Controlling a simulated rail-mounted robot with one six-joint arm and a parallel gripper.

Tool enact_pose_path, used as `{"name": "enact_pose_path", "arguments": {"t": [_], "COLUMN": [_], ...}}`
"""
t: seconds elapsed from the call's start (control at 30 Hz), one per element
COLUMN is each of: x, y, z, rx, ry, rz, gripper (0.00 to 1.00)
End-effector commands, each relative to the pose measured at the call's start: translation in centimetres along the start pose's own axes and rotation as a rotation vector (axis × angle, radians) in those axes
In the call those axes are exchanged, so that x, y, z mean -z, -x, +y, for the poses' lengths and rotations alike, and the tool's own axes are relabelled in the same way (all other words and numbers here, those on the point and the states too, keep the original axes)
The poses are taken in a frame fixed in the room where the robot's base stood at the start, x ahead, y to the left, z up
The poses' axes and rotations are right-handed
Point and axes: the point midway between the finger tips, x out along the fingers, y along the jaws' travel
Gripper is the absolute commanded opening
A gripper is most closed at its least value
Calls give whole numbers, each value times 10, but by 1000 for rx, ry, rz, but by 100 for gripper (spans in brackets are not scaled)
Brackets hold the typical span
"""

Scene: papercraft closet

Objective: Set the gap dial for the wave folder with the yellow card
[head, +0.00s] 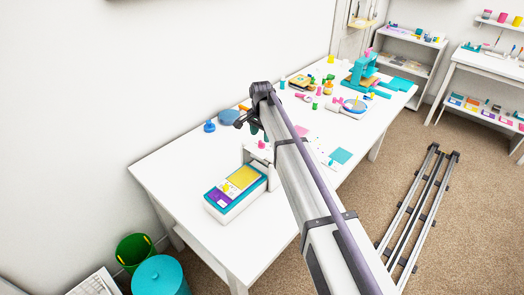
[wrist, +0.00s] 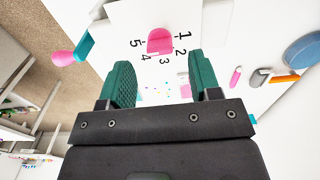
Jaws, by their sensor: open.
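A pink dial (wrist: 160,41) sits on a white face in the wrist view, with the numbers 1 to 5 printed around it; which number it points to is unclear. My gripper (wrist: 163,76) is open and empty, its teal fingers apart and short of the dial, one on each side of it in the picture. In the head view my gripper (head: 254,129) hangs over the table by a small white stand, partly hidden by my arm. A yellow card-like sheet (head: 244,176) lies on top of a teal and white box there, near a purple panel.
The white table (head: 180,165) holds a blue round piece (head: 229,117), a blue knob (head: 209,126), a teal machine (head: 362,72) and several small coloured items farther back. A pink knob (wrist: 64,57) shows at left in the wrist view. The table's left end is clear.

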Motion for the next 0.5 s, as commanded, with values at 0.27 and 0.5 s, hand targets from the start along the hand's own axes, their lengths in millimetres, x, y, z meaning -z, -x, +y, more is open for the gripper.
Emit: {"name": "enact_pose_path", "arguments": {"t": [0.27, 0.5], "x": [0, 0], "y": [-38, -35], "z": [0, 0], "rx": [0, 0], "ry": [0, 0], "rz": [0, 0], "gripper": [57, 53]}}
